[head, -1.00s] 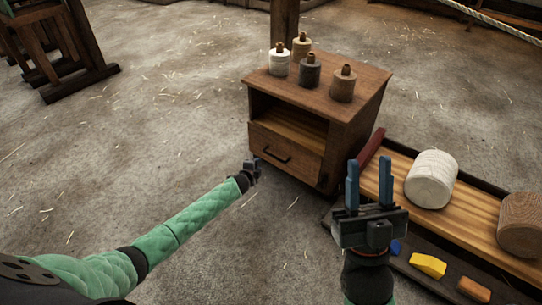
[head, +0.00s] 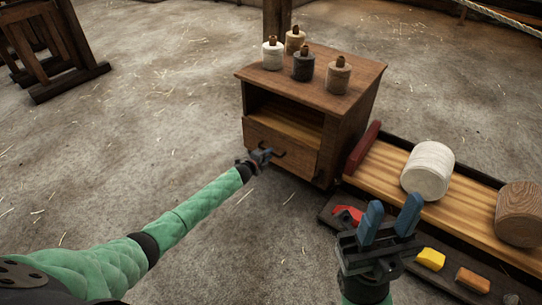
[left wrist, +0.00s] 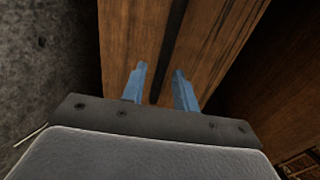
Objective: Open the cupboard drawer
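The wooden cupboard (head: 350,110) stands at the centre of the head view, with an open shelf above its drawer (head: 300,157). The drawer looks shut, and its dark bar handle (head: 279,152) is partly hidden by my left gripper (head: 264,156). In the left wrist view, my left gripper (left wrist: 159,72) has its two blue fingers apart, at the drawer front (left wrist: 135,35). The dark handle bar (left wrist: 172,45) runs between the fingers; I cannot tell whether they touch it. My right gripper (head: 393,210) is open and empty, right of the cupboard.
Several bottle-like spools (head: 303,66) stand on the cupboard top. A low wooden bench (head: 385,175) with a white roll (head: 428,170) and a brown roll (head: 518,214) lies to the right. Coloured blocks (head: 430,258) lie before it. The floor left of the cupboard is clear.

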